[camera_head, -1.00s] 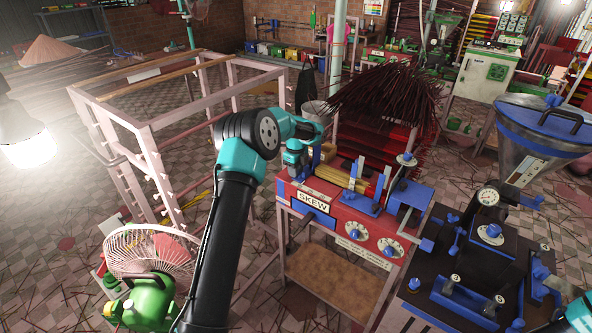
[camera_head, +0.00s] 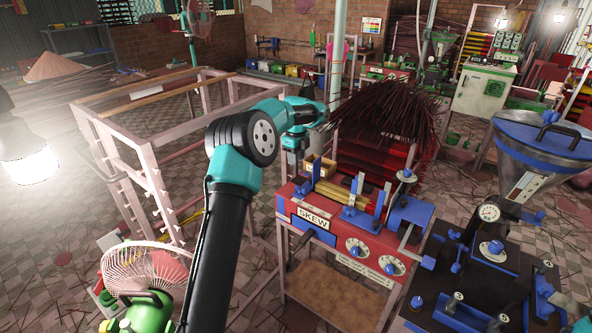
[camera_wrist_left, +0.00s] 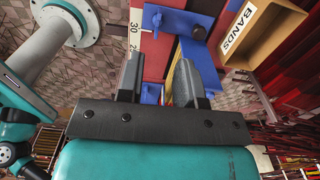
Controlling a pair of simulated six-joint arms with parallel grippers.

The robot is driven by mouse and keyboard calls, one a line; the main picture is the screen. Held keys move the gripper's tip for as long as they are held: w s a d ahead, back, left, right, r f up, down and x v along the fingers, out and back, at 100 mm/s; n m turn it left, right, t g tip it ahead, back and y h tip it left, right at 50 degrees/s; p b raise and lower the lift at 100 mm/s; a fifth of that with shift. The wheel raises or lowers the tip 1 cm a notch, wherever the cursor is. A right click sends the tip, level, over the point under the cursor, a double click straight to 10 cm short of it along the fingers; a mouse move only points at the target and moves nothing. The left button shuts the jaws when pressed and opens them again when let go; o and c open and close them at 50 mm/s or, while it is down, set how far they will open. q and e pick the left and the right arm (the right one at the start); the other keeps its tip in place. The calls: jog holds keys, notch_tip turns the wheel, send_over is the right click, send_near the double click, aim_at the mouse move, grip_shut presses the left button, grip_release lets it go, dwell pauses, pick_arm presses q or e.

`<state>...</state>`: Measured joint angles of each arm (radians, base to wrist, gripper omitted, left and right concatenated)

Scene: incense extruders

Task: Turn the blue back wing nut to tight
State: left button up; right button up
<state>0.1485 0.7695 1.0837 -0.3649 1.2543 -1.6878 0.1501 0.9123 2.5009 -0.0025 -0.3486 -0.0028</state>
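The red and blue machine marked SKEW (camera_head: 313,218) stands right of centre in the head view, with blue guide plates and sticks on top. My left gripper (camera_head: 296,160) hangs pointing down by its back left corner. In the left wrist view the gripper (camera_wrist_left: 160,68) shows two grey fingers apart with nothing gripped. Beyond the fingertips is a blue plate (camera_wrist_left: 178,22) beside a numbered scale (camera_wrist_left: 136,30). A small blue knob (camera_wrist_left: 198,32) on the plate may be the back wing nut; I cannot tell its tightness. The fingers appear apart from it. My right gripper is not in view.
A box labelled BANDS (camera_wrist_left: 255,32) stands close right of the fingers in the left wrist view. Two white dials (camera_head: 358,247) are on the machine's front. A dark hopper machine (camera_head: 480,270) stands to the right, a pink frame (camera_head: 150,170) to the left.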

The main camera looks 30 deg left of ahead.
pick_arm(q)
jog(key=shift+r, duration=2.1)
